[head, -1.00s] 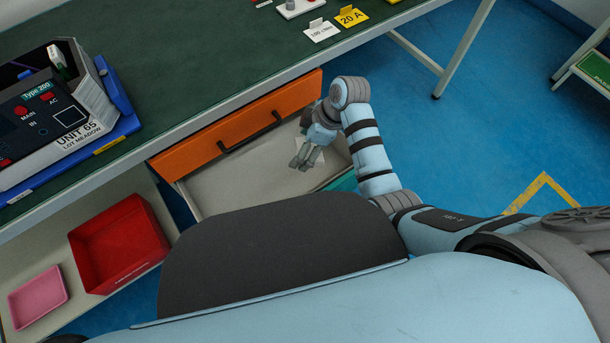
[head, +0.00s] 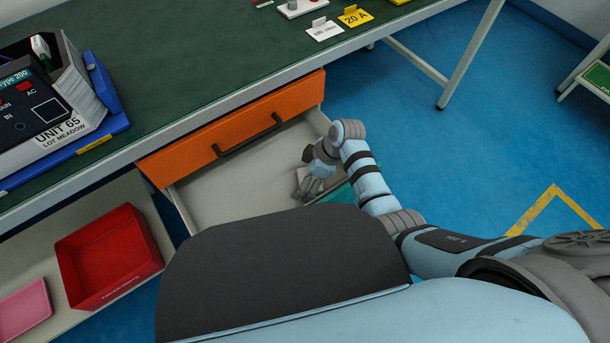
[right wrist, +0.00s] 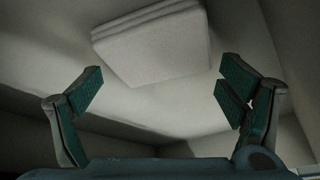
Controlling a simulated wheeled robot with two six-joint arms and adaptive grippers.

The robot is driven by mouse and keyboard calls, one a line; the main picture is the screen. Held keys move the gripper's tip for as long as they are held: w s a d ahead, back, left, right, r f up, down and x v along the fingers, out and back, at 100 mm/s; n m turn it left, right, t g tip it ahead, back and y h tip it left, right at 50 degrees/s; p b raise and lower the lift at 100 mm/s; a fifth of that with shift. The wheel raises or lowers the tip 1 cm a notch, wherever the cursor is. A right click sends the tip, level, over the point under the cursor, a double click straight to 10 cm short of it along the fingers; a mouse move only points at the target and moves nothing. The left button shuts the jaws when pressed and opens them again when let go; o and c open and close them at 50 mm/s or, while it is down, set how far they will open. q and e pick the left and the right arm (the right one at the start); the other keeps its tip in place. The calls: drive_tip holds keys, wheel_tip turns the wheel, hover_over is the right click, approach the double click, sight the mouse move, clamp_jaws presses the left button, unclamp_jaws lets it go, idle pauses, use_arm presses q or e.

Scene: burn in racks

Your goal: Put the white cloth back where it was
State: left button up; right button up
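The white cloth (right wrist: 152,42) is a folded, layered pad lying on the pale drawer floor in the right wrist view. In the head view my right gripper mostly hides it. My left gripper is in neither view.
The drawer's left part is empty. A red bin (head: 108,257) and a pink tray (head: 24,308) sit on the lower shelf. The green bench top (head: 220,60) overhangs the drawer's back.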

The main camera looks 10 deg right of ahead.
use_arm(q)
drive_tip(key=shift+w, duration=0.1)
use_arm(e)
drive_tip(key=shift+r, duration=0.3)
use_arm(q)
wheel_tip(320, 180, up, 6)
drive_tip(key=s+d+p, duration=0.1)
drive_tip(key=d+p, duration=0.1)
drive_tip(key=p, duration=0.4)
use_arm(e)
drive_tip(key=v, duration=1.1)
drive_tip(key=shift+r, duration=0.3)
drive_tip(key=shift+d, duration=0.15)
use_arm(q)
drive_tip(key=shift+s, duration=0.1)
use_arm(e)
drive_tip(key=shift+s, duration=0.1)
